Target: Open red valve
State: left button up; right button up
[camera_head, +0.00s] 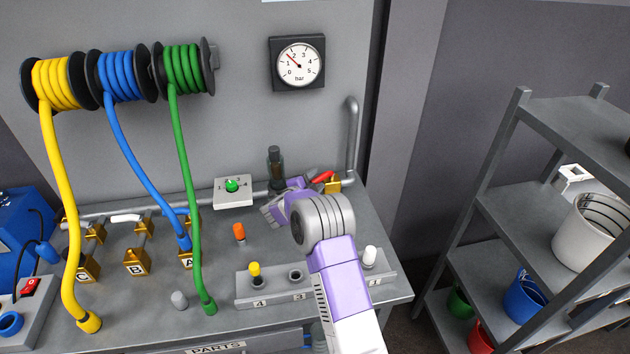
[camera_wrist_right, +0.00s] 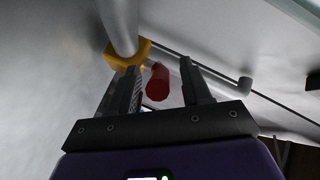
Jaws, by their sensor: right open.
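The red valve handle (camera_head: 323,177) sits on a brass valve body (camera_head: 334,186) on the pipe at the back right of the bench. My right gripper (camera_head: 311,184) is at the handle, coming from its left side; my right arm partly hides the gripper. In the right wrist view the open fingers (camera_wrist_right: 160,67) stand on either side of the red handle (camera_wrist_right: 157,82), with a visible gap on the right. The yellow-brass valve body (camera_wrist_right: 128,53) and grey pipe are just beyond the left finger. My left gripper is not in view.
A pressure gauge (camera_head: 298,64) hangs on the wall, its needle between 1 and 2. A dark bottle-like fitting (camera_head: 275,168) and a box with a green knob (camera_head: 232,187) stand left of the gripper. Yellow, blue and green hoses hang at left. A shelf (camera_head: 535,200) stands at right.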

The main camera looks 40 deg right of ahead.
jog(key=v, duration=0.7)
jog(key=shift+p, duration=0.35)
jog(key=shift+s+a+r, duration=0.1)
jog(key=shift+a, duration=0.05)
jog(key=shift+c, duration=0.3)
